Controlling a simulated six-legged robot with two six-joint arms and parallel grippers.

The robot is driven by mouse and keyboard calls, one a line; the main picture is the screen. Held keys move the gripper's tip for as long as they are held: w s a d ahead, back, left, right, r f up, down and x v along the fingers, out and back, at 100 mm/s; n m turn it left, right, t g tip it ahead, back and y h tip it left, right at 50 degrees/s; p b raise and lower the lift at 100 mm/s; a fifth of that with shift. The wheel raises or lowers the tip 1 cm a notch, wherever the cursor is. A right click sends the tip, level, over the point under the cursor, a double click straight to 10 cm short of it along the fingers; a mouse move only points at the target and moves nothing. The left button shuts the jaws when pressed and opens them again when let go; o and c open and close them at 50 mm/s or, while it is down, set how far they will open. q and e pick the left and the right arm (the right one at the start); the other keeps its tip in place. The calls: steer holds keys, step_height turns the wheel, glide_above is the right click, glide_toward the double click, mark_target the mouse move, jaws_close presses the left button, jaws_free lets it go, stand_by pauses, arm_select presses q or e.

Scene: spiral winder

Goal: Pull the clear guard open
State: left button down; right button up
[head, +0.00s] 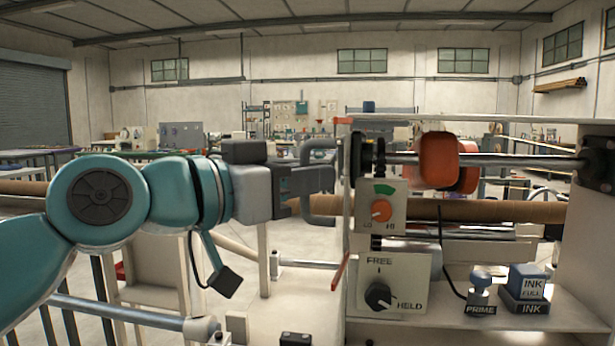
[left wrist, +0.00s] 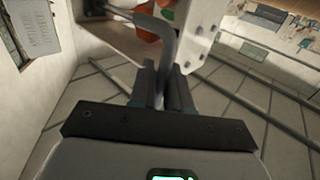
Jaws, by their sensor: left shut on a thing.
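A grey bent bar handle (head: 322,148) sticks out at the left end of the winder (head: 395,270); it also shows in the left wrist view (left wrist: 172,30). My left gripper (head: 308,180) comes in from the left and is shut on this handle. In the left wrist view its dark fingers (left wrist: 160,88) close around the bar's straight part. The clear pane of the guard is hard to make out; red edge strips (head: 340,272) show near the handle. I cannot tell how far the guard stands open. My right gripper is not in view.
Right of the handle are an orange-red roller (head: 438,160) on a steel shaft, a brown tube (head: 450,210), a LO/HI dial (head: 380,211) and a FREE/HELD knob (head: 378,294). An ink block (head: 528,283) and PRIME knob (head: 480,283) stand at lower right.

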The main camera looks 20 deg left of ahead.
arm_select(q)
steer(key=shift+f, duration=0.25)
steer(key=c, duration=1.3)
jaws_free()
steer(key=shift+r, duration=0.1)
steer(key=shift+s, duration=0.1)
steer(key=b+v, duration=0.1)
steer(key=v, duration=1.5)
steer(key=shift+a, duration=0.25)
